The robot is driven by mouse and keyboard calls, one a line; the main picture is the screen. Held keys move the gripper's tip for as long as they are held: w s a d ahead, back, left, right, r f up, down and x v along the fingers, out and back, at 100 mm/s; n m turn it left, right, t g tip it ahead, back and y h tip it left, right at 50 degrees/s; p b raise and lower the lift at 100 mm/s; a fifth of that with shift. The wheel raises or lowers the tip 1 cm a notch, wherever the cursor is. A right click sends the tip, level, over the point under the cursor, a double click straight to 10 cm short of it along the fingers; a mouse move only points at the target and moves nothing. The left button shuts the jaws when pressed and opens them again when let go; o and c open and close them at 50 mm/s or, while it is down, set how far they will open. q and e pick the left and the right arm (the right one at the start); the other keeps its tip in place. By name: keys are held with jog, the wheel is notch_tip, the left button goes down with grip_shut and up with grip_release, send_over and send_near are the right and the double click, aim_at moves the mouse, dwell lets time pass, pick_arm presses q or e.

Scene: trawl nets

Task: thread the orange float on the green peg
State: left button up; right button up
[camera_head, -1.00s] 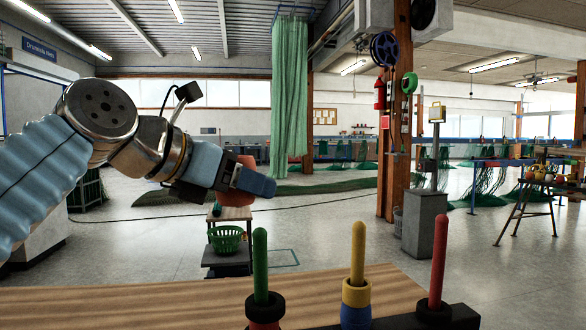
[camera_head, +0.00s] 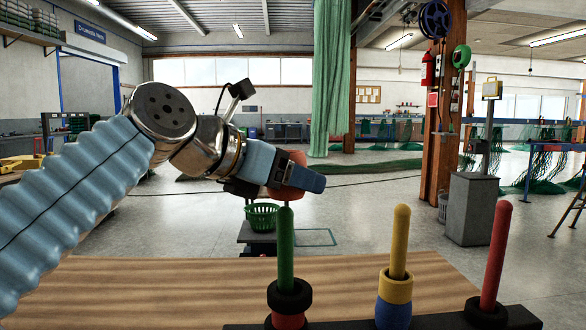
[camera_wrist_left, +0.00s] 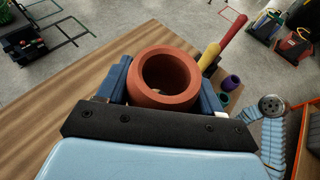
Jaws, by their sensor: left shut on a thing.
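My left gripper (camera_head: 300,176) is shut on the orange float (camera_head: 289,193), a thick ring. It holds the float in the air just above the tip of the green peg (camera_head: 286,248), with the peg outside the float. The green peg stands upright with a black and a red ring around its base. In the left wrist view the float (camera_wrist_left: 137,80) sits between the blue fingers with its hole facing the camera. I cannot make out the green peg there. My right gripper is not in view.
A yellow peg (camera_head: 400,240) with yellow and blue rings and a red peg (camera_head: 496,250) with a black ring stand to the right on the same dark base. The wooden tabletop (camera_head: 170,290) is clear on the left. A green basket (camera_head: 262,217) stands beyond the table.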

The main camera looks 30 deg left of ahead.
aim_at(279, 212)
pick_arm(q)
jog(key=shift+f+b, duration=2.05)
jog(key=shift+f, duration=0.95)
jog(key=o, duration=1.1)
jog(key=p+v, duration=0.1)
jog(key=v, duration=1.3)
jog(key=shift+f, duration=0.15)
